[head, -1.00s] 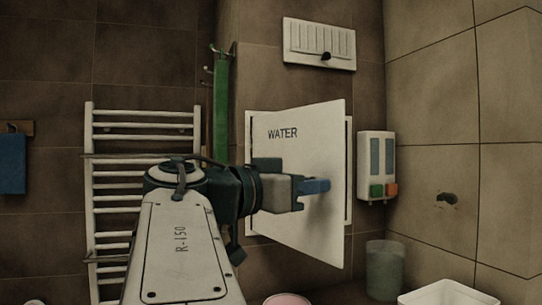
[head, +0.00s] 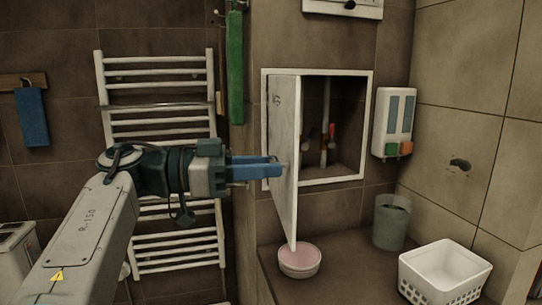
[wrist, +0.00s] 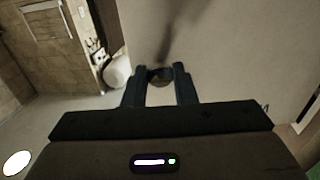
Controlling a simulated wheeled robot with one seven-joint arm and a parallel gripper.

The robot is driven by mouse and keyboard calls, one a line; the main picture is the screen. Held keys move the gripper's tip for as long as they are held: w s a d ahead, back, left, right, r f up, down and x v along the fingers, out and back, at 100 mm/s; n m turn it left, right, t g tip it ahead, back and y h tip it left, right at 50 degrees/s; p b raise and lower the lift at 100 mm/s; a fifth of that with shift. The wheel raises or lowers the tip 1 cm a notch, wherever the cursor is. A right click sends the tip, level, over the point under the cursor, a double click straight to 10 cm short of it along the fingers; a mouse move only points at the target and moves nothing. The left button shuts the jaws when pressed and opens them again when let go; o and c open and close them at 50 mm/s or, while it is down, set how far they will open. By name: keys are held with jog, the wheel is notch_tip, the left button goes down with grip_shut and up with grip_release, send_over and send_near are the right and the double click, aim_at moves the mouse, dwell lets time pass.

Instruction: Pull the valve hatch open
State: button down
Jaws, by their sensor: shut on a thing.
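The white valve hatch (head: 286,160) stands swung well open on its left side, seen nearly edge-on in the head view. Its white frame (head: 366,125) surrounds a dark recess with pipes and a red-handled valve (head: 331,131). My gripper (head: 279,170) reaches in from the left, with its blue fingers at the hatch face. In the wrist view my gripper (wrist: 160,77) is shut on a small dark round knob (wrist: 160,75) on the pale hatch panel (wrist: 225,45). The knob is hidden in the head view.
A pink bowl (head: 299,262) sits on the ledge below the hatch. A green-grey cup (head: 391,222) and a white basket (head: 443,272) stand to the right. A towel radiator (head: 160,90) is behind my arm, and a dispenser (head: 394,122) hangs right of the recess.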

jog(key=shift+a, duration=0.15)
jog(key=c, duration=1.2)
grip_release()
jog(key=shift+o, duration=0.2)
jog(key=s+a+p, duration=0.1)
jog(key=a+p, duration=0.2)
jog(key=a, duration=1)
jog(key=shift+s+a, duration=0.35)
